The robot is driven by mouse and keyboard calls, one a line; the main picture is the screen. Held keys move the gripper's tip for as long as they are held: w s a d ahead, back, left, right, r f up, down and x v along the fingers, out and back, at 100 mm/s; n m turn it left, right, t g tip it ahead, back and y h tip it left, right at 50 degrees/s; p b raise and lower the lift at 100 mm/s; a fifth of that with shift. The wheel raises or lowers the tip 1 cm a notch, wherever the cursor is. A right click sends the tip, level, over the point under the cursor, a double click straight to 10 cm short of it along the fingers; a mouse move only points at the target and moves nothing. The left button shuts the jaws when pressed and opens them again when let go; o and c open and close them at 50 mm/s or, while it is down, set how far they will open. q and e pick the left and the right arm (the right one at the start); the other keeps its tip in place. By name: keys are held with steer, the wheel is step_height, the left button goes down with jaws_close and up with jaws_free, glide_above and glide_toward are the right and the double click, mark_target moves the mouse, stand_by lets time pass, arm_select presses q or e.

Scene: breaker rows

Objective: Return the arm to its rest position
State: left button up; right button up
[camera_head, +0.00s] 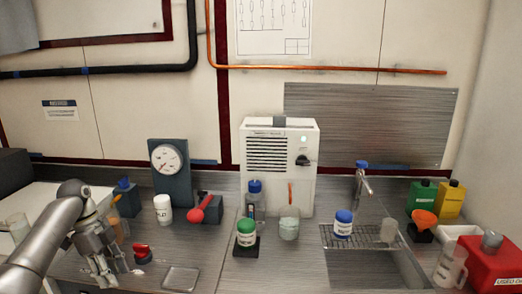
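My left arm comes in from the lower left, and its grey gripper (113,274) points down over the left part of the counter. I see nothing held in it, but the angle does not show clearly whether its fingers are apart. A red and dark object (142,254) lies just right of the fingers. My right arm and gripper are not in view.
A beaker of amber liquid (115,228) stands close behind the gripper. A shallow metal tray (180,279) lies to its right. A white jar (162,209), a dial gauge (167,160) and a green-lidded jar (246,232) stand further right. Bare counter (215,262) lies between.

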arm_select(q)
steer(key=s+d+f+n+t+y, duration=0.1)
steer(key=s+d+f+n, duration=0.2)
steer(key=s+d+f, duration=0.65)
steer(key=s+d+f+n+y, duration=0.1)
steer(key=s+d+f+n, duration=0.1)
steer(key=s+d+f, duration=0.75)
steer(key=s+a+r+n+t, duration=0.1)
steer(key=s+r+n+t, duration=0.25)
steer(key=s+n, duration=1.05)
step_height(320, 180, down, 25)
steer(key=s+m, duration=0.3)
steer(key=s+a+f+g+y, duration=0.1)
steer(key=s+a+f+g, duration=0.1)
steer(key=s+f, duration=1.5)
steer(key=shift+a+f, duration=0.3)
steer(key=shift+a, duration=0.2)
